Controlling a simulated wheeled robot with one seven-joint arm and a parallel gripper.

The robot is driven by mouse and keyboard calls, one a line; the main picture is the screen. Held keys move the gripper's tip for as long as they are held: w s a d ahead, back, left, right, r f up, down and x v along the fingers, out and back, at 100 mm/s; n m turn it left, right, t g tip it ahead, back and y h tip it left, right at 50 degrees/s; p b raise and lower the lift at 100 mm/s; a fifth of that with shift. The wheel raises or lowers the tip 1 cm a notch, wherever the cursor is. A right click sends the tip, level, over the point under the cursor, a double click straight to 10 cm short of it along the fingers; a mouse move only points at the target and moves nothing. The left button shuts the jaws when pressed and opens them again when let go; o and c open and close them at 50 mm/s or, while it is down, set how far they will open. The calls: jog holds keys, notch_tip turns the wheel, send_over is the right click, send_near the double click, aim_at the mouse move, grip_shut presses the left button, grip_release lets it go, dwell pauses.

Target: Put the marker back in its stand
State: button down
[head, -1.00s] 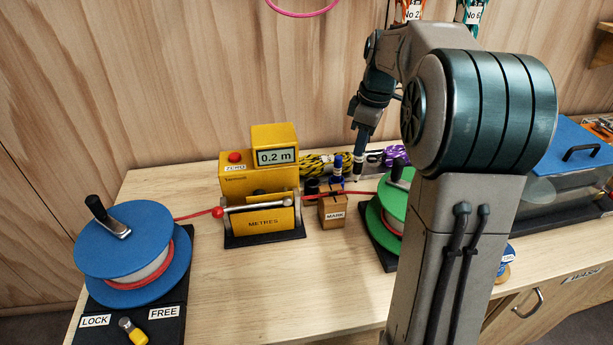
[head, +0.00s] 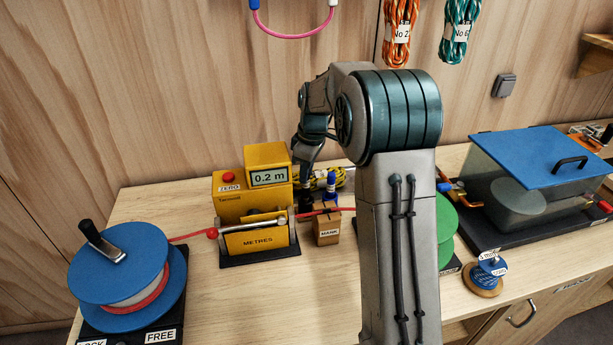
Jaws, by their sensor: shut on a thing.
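The wooden stand (head: 327,229) with a MARK label is on the bench, just right of the yellow rope meter. My gripper (head: 305,187) is shut, pointing down just left of the blue pen and above the stand's left side. What it holds is small and dark at this distance, and I take it for the marker; it is mostly hidden. A dark shape shows under the fingers, and I cannot tell whether it touches the stand.
The yellow meter (head: 257,240) is close on the left. A red rope runs from the blue reel (head: 120,262) through it and past the stand to the green reel (head: 446,235), partly hidden by my arm.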

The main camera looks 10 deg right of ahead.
jog(key=shift+f, duration=1.25)
jog(key=shift+f, duration=0.1)
jog(key=c, duration=1.3)
grip_release()
notch_tip(320, 180, up, 12)
jog(key=s+d, duration=0.1)
jog(key=s+a+r+m+t, duration=0.15)
jog(key=s+m, duration=0.35)
jog(key=s, duration=1)
jog(key=shift+s+d+f+m+t+h+b, duration=0.15)
jog(key=shift+s+f+m, duration=0.85)
jog(key=shift+s, duration=1.7)
jog(key=shift+s+f+m+t+h+b, duration=0.2)
jog(key=shift+s+f+m, duration=0.7)
jog(key=shift+s, duration=1.8)
jog(key=shift+s+d+f+m+h+p, duration=0.2)
jog(key=shift+s+f+m, duration=0.8)
jog(key=shift+s, duration=1.7)
